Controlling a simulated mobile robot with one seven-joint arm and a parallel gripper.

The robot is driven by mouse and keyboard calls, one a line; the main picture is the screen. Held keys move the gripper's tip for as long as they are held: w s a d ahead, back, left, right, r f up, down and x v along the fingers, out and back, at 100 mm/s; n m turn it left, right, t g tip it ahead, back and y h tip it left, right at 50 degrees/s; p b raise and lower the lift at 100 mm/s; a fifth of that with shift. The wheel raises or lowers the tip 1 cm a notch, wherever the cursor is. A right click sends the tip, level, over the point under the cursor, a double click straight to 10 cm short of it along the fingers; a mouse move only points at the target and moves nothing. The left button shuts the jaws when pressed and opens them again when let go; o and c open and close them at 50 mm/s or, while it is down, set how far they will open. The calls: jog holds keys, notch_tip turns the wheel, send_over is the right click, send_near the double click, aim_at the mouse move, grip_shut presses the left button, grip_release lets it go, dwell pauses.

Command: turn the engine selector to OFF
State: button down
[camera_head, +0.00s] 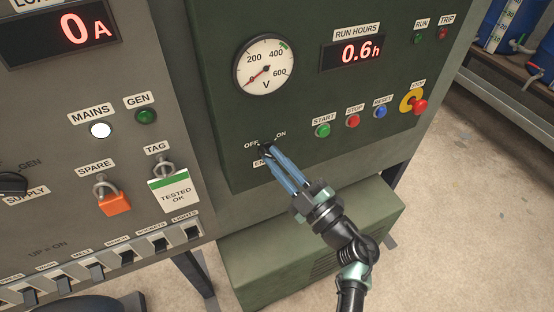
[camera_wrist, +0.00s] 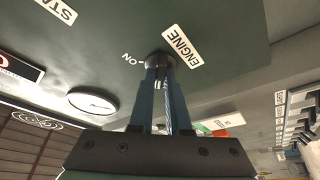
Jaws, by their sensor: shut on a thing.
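The engine selector (camera_head: 263,149) is a small black knob on the dark green panel, between the OFF and ON labels and above its partly covered ENGINE label. In the wrist view the selector (camera_wrist: 160,57) sits beside the ENGINE plate (camera_wrist: 182,46) and the ON mark. My gripper (camera_head: 272,153) comes from the lower right, with its blue fingers shut on the selector. The fingertips (camera_wrist: 160,70) meet the knob in the wrist view too. The fingers hide much of the knob, and I cannot tell where its pointer stands.
Right of the selector are the green START button (camera_head: 322,130), red STOP button (camera_head: 352,121), blue RESET button (camera_head: 380,112) and red emergency stop (camera_head: 420,107). The voltmeter (camera_head: 265,66) is above. An orange padlock (camera_head: 114,204) and switch row (camera_head: 127,256) are left. Concrete floor (camera_head: 470,210) is clear at right.

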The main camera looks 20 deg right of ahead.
jog(key=c, duration=0.9)
grip_release()
jog(key=b+v, duration=0.1)
jog(key=v, duration=1.2)
jog(key=shift+w, duration=0.1)
